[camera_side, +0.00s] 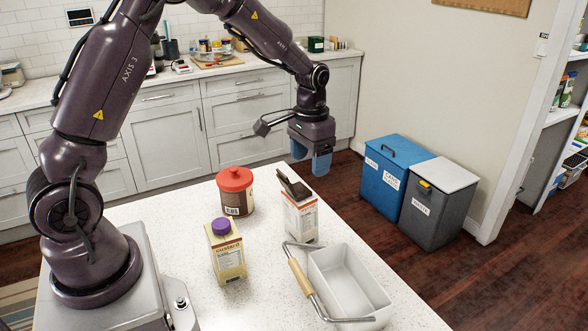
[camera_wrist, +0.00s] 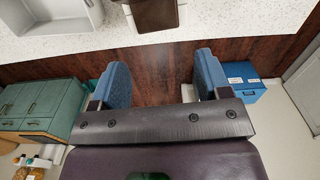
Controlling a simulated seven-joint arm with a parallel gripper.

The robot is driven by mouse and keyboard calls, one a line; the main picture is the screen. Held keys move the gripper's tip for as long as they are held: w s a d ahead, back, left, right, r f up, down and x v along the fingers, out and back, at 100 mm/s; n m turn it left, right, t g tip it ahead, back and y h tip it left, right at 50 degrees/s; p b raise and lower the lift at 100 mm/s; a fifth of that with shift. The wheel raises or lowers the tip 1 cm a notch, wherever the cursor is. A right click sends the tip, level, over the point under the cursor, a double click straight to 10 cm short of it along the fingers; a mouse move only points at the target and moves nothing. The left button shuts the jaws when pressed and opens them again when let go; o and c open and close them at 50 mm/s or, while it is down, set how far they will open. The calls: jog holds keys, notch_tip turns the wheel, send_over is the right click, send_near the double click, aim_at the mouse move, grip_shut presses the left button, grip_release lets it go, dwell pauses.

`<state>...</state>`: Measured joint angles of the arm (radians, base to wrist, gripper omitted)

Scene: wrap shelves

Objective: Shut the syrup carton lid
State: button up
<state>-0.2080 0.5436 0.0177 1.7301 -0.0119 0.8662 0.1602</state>
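A white carton (camera_side: 302,219) with an orange-and-white label stands upright on the speckled table; I take it as the syrup carton, but its print is too small to read. Its dark brown lid (camera_side: 293,186) is raised and tilted, standing open above the carton's top. My gripper (camera_side: 311,161) has blue fingers, hangs above and beyond the carton, past the table's far edge, and touches nothing. In the wrist view the fingers (camera_wrist: 162,72) are apart and empty.
A yellow custard carton (camera_side: 226,252) with a purple cap and a brown jar (camera_side: 237,198) with a red lid stand left of the carton. A white tray (camera_side: 330,292) with a raised-handle frame is close in front. Blue (camera_side: 390,172) and grey (camera_side: 436,205) bins stand on the floor beyond.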

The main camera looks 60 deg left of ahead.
jog(key=shift+r, duration=0.1)
notch_tip(320, 180, up, 7)
dwell(0.9)
jog(key=s+d+r+t, duration=0.2)
jog(key=s+d+r, duration=0.1)
jog(key=s, duration=0.4)
jog(key=s+d+r+t, duration=0.1)
jog(key=s+d+r, duration=0.2)
jog(key=s, duration=0.4)
jog(key=s+d+r+t, duration=0.2)
jog(key=s+d+r, duration=0.1)
jog(key=s, duration=0.5)
jog(key=shift+d+m+t, duration=0.2)
jog(key=shift+m+t, duration=0.1)
jog(key=shift+m, duration=0.1)
dwell(0.9)
